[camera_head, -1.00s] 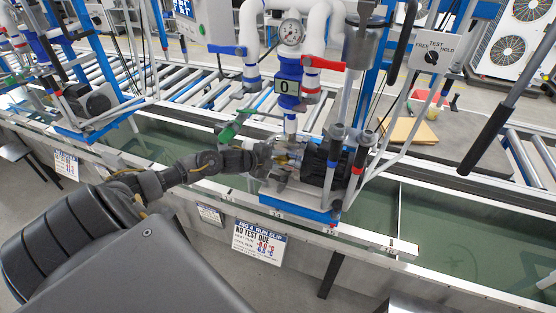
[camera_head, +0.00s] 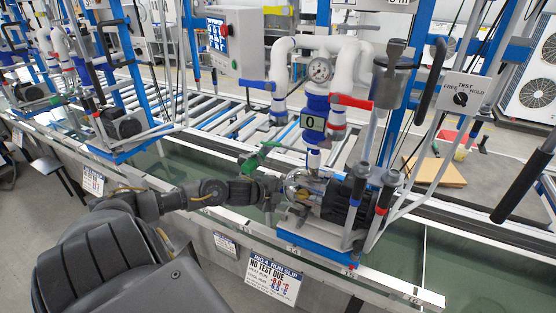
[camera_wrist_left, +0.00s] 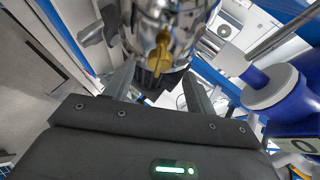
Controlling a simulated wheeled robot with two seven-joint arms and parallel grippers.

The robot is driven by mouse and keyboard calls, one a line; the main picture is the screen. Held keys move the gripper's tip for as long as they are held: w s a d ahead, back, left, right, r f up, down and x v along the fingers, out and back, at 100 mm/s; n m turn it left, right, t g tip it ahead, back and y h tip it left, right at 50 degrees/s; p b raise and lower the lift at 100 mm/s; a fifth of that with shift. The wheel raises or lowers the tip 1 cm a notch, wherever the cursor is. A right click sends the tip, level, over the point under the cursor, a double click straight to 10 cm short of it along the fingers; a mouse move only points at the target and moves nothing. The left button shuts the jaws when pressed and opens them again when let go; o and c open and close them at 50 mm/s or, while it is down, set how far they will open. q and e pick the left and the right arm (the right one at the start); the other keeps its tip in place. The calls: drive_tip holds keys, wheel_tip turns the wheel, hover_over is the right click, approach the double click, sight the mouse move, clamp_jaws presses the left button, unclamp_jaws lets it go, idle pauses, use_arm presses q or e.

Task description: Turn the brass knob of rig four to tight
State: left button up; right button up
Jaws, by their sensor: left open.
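Rig four's pump (camera_head: 338,203), with a shiny metal front and dark motor body, sits on a blue-edged base at the middle of the head view. The brass knob (camera_wrist_left: 160,51) shows in the left wrist view as a yellow winged handle on the round metal housing (camera_wrist_left: 176,18). My left gripper (camera_head: 277,190) is at the pump's left end. In the wrist view my left gripper (camera_wrist_left: 157,88) is open, its fingers apart on either side below the knob, with nothing visibly held. My right gripper is not in view.
White pipes (camera_head: 283,62), a gauge (camera_head: 319,70) and a red lever (camera_head: 350,101) stand above the pump. A green lever (camera_head: 256,157) is close above my left arm. A run slip (camera_head: 273,278) reading "NO TEST DUE" hangs in front. A grey lever (camera_wrist_left: 97,30) juts beside the housing.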

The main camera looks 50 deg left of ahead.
use_arm(q)
drive_tip(key=shift+v, duration=2.9)
drive_tip(key=shift+d, duration=0.1)
